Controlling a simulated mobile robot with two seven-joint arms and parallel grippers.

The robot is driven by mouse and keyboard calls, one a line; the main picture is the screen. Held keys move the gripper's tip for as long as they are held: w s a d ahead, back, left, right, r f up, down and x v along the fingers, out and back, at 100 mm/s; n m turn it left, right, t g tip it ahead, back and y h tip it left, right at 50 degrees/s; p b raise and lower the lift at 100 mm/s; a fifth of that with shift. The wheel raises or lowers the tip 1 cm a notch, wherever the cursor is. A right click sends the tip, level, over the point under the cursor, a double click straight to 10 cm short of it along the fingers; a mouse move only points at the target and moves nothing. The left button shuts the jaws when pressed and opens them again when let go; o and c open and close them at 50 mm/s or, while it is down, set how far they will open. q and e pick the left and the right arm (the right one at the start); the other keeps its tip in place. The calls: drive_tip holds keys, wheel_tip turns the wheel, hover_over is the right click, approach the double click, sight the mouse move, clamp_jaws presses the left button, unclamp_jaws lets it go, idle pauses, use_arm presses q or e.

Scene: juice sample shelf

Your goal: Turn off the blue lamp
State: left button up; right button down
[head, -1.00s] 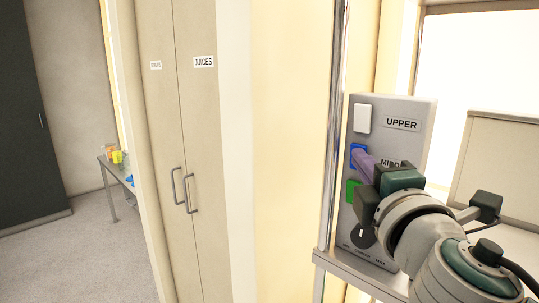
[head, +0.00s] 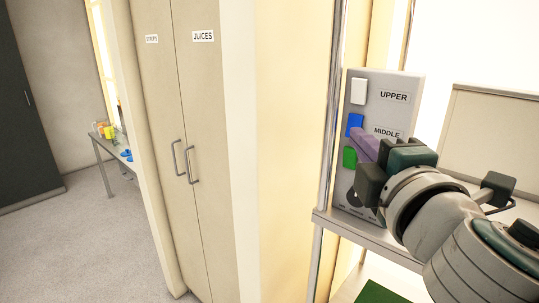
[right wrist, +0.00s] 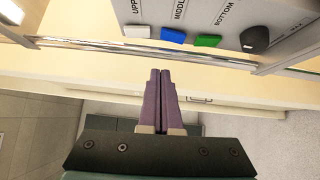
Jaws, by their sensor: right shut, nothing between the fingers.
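A grey control panel (head: 402,85) stands upright on a shelf. It carries a white switch (head: 359,91), a blue switch (head: 354,125) beside the label MIDDLE, a green switch (head: 350,157) and a dark knob. My right gripper (head: 361,143), with purple fingers, is shut and empty in front of the panel. In the head view its tips lie just below and right of the blue switch. The right wrist view shows the closed fingers (right wrist: 160,74) apart from the blue switch (right wrist: 173,36). No blue lamp itself is visible, and my left gripper is out of view.
A metal post (head: 329,130) and the shelf edge (head: 370,243) border the panel. Tall cabinet doors (head: 205,130), one labelled JUICES, stand to the left. A table (head: 98,146) with small colored items is far left. The floor there is open.

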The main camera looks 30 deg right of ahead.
drive_tip(key=v, duration=0.2)
drive_tip(key=b+v, duration=0.1)
drive_tip(key=v, duration=0.2)
drive_tip(key=shift+s+r, duration=0.1)
drive_tip(key=shift+r, duration=0.15)
drive_tip(key=s+f+m+g+y, duration=0.2)
drive_tip(key=s+f+m+g, duration=0.55)
drive_tip(key=f+m, duration=0.3)
drive_tip(key=s+a+f+m+g+y, duration=0.2)
drive_tip(key=s+a+f+g+y, duration=0.35)
drive_tip(key=s+a, duration=0.4)
wheel_tip(320, 180, up, 22)
drive_tip(key=d+p, duration=0.1)
drive_tip(key=p, duration=2)
drive_tip(key=shift+f, duration=0.2)
drive_tip(key=shift+d+n+h, duration=0.15)
drive_tip(key=shift+n+h, duration=0.1)
